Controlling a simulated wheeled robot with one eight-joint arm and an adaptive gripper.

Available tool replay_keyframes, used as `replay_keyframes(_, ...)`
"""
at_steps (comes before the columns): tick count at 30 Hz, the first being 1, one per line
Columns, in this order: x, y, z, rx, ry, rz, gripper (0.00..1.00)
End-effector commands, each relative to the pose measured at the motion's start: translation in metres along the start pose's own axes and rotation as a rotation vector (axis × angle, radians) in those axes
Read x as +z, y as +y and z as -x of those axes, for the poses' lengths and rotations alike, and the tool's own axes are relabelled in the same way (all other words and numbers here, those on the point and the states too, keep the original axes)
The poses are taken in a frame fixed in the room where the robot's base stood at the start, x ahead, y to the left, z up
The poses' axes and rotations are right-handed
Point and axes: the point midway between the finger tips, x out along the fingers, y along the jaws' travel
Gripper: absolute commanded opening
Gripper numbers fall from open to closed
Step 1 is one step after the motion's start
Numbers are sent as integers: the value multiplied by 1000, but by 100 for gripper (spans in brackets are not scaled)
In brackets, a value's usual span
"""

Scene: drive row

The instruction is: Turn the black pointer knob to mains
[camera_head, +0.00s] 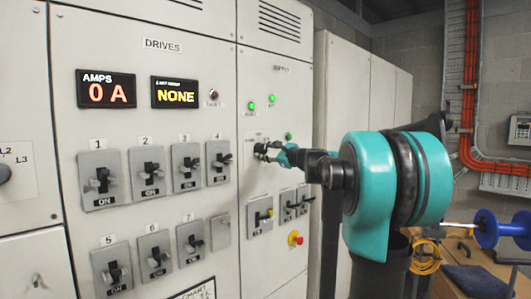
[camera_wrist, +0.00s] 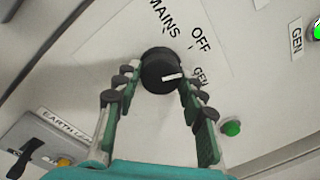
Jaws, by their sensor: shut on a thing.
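The black pointer knob (camera_wrist: 158,66) is a round dial on a pale panel in the wrist view. Its white pointer line faces right, towards the GEN label (camera_wrist: 200,76). The OFF label (camera_wrist: 202,38) is up and right of the knob, and the MAINS label (camera_wrist: 164,18) is above it. My gripper (camera_wrist: 160,82) is shut on the knob, with a finger on each side. In the head view my gripper (camera_head: 268,151) is at the supply panel and hides the knob.
A green light (camera_wrist: 232,128) is right of the fingers. A switch with a yellow part (camera_head: 264,216), black switches (camera_head: 294,204) and a red and yellow button (camera_head: 295,238) are below my gripper. Drive switches (camera_head: 152,173) fill the panel to the left.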

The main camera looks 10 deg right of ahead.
Motion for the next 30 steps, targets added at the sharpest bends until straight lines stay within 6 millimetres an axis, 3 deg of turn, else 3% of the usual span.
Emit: replay_keyframes(30, -1, -1, 0, -12, -63, 947, 11)
